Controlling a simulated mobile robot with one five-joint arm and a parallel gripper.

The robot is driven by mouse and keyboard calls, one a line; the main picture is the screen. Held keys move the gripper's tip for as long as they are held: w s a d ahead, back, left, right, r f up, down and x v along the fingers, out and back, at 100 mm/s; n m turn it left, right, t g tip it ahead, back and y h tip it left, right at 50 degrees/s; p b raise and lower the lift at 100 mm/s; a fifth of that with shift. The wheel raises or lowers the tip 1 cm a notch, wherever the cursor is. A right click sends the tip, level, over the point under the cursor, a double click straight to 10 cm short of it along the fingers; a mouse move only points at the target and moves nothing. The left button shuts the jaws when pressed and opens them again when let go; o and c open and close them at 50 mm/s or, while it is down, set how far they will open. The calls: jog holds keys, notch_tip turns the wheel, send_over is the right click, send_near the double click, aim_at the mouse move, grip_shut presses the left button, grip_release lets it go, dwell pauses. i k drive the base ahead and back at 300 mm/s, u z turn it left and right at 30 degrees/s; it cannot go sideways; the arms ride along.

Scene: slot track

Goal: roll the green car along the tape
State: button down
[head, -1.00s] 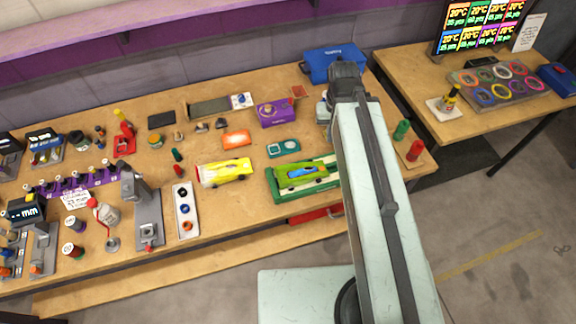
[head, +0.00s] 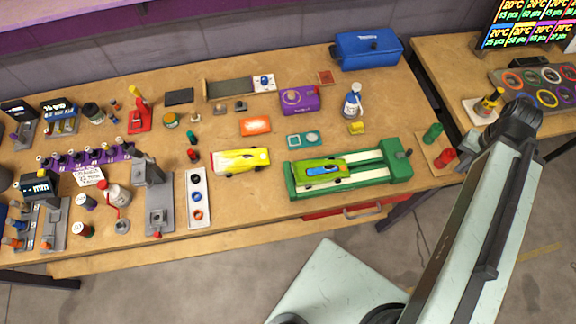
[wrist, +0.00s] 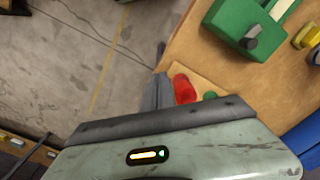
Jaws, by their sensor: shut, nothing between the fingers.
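The green car (head: 322,171), with a blue patch and a yellow edge, sits in the left part of a green track block (head: 397,182) near the bench's front edge. Pale strips (head: 367,175) run along the block to the right of the car; I cannot tell whether these are the tape. The block's end with a dark knob also shows in the wrist view (wrist: 235,14). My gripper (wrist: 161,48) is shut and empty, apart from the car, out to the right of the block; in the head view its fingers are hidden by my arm.
Red and green pegs (head: 445,158) stand on a small board at the bench's right end, close to my arm. A yellow car (head: 240,161) lies left of the block. A second table (head: 440,65) is at right.

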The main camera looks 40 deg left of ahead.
aim_at(313, 172)
jog(key=u, duration=0.05)
jog(key=k, duration=1.45)
jog(key=u, duration=2.15)
jog(key=i, duration=1)
